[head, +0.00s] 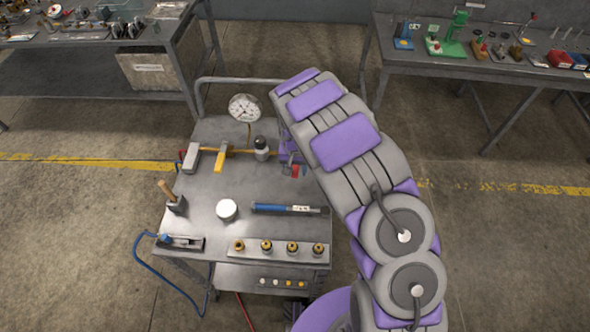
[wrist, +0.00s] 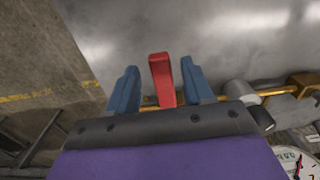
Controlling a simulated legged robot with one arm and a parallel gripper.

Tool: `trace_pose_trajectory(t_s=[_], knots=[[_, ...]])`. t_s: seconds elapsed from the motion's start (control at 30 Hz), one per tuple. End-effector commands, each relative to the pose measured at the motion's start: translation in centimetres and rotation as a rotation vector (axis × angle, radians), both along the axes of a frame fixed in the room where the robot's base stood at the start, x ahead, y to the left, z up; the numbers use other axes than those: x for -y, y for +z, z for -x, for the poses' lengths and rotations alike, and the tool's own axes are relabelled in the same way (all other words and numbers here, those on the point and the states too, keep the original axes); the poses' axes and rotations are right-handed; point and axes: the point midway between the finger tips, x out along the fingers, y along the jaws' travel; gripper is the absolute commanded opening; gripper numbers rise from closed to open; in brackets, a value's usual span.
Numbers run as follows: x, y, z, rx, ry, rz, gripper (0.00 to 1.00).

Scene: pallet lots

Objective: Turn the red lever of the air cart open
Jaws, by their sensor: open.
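The air cart (head: 205,190) stands in the middle of the head view with a grey metal top. A brass pipe (head: 238,151) runs along its far part, with a yellow handle (head: 221,170) and a round gauge (head: 244,107). The red lever (head: 295,171) shows small beside my arm in the head view. In the wrist view the red lever (wrist: 161,80) stands between the two blue fingers of my gripper (wrist: 160,85). The fingers are open, with gaps on both sides of the lever. The lever's base is partly hidden by my gripper.
On the cart top are a white cylinder (head: 227,210), a blue tool (head: 285,208), a wooden-handled item (head: 172,198) and a strip of brass fittings (head: 279,248). A blue hose (head: 165,279) hangs at left. Benches with parts stand behind at left (head: 100,42) and right (head: 470,66).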

Motion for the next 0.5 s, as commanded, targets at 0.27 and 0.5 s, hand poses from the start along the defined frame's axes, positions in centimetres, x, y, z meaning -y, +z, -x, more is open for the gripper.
trace_pose_trajectory(t_s=[0.27, 0.5], knots=[[-0.1, -0.72, 0.06, -0.001, 0.0, 0.001, 0.51], [-0.05, -0.68, 0.05, -0.001, 0.0, 0.001, 0.4]])
